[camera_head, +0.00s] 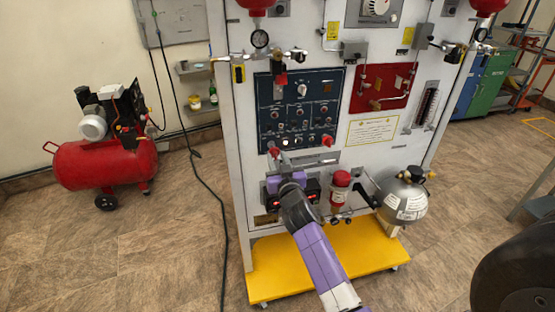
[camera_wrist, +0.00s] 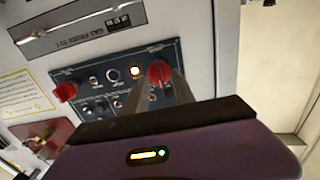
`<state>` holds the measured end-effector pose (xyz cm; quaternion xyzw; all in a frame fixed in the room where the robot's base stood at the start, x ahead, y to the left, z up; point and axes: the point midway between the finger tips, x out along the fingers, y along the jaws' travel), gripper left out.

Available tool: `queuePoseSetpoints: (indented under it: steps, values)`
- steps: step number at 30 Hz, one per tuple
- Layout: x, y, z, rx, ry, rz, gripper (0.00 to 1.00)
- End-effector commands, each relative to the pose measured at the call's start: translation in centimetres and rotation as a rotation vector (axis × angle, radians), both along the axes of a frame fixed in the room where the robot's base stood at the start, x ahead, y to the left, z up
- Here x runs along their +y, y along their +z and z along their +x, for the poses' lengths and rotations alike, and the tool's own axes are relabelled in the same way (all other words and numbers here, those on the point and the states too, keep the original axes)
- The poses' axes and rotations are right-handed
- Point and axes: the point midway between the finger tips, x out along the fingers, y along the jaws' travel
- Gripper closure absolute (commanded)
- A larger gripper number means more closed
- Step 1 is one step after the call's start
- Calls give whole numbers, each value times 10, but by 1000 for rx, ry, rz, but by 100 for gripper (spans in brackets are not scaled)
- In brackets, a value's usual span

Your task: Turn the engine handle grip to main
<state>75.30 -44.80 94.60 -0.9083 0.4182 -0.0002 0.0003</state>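The grey-white panel stand carries a dark blue control panel (camera_head: 298,112) with a red handle grip at each lower corner. The left red grip (camera_head: 274,151) is directly beyond my gripper (camera_head: 279,164); the right red grip (camera_head: 328,141) is free. In the wrist view, which is turned around, the near red grip (camera_wrist: 158,72) shows at the tips of my two fingers, one on each side. I cannot tell whether the fingers touch it. The other red grip (camera_wrist: 66,92) is at the left there. The labels by the grips are too small to read.
A red valve (camera_head: 341,180) and a round grey tank (camera_head: 403,197) are right of my gripper, above the yellow base (camera_head: 325,262). A red panel (camera_head: 382,88) is at the upper right. A red compressor (camera_head: 105,160) stands far left. Open floor lies left.

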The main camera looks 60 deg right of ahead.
Motion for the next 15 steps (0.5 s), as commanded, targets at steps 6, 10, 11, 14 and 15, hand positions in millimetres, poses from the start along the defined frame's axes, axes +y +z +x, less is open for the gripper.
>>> queuePoseSetpoints:
  steps: [6, 10, 11, 14, 15]
  values:
    - [0, 0, 0, 1, 0, -1, 95]
    - [0, 0, 0, 1, 0, -1, 100]
    - [0, 0, 0, 1, 0, -1, 100]
    - [0, 0, 0, 2, 0, -1, 100]
    - [0, 0, 0, 3, 0, -3, 100]
